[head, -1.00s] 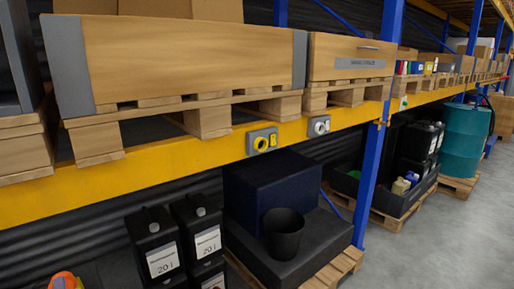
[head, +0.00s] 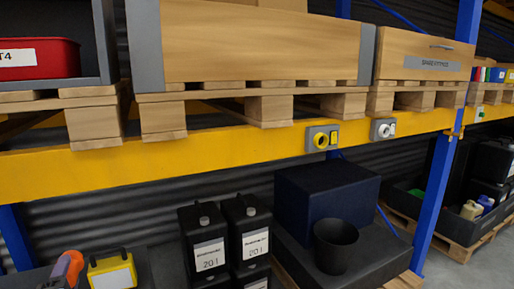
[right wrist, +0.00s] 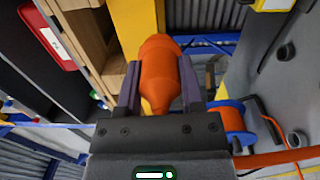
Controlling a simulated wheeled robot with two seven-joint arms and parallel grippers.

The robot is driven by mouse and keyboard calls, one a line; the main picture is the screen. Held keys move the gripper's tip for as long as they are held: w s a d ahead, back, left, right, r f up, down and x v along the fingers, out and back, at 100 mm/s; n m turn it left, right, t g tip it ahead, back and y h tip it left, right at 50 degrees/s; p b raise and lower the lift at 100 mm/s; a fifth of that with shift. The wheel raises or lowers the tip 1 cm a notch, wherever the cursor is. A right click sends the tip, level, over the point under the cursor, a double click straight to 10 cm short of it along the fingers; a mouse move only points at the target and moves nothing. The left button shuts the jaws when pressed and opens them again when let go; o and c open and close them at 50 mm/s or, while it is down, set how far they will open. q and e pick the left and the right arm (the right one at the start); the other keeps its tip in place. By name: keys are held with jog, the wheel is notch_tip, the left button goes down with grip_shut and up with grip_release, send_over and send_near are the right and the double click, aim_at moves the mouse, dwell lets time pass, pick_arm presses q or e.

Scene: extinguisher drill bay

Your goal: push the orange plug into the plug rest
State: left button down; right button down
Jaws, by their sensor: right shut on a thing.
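The orange plug (right wrist: 158,70) is between the dark purple fingers of my right gripper (right wrist: 158,88) in the right wrist view. The gripper is shut on it, and its tapered end points back toward the palm. On the yellow beam are a grey box with a yellow ring (head: 321,139) and a grey box with a white ring (head: 383,129). I cannot tell which is the plug rest. The plug is well apart from both. My left gripper is not in view.
A blue reel with orange cable (right wrist: 232,120) lies beside the gripper in the wrist view. A yellow thing with a white label (head: 110,272), black canisters (head: 208,248) and a black bucket (head: 335,246) stand below the beam (head: 240,152). Wooden pallets and crates sit above.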

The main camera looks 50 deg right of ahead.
jog(key=w+a+f+b, duration=0.1)
jog(key=w+a+b, duration=0.3)
jog(key=a+b, duration=0.3)
jog(key=a, duration=0.3)
jog(key=shift+w+a+f, duration=0.15)
jog(key=shift+a+f, duration=0.15)
jog(key=shift+a, duration=0.05)
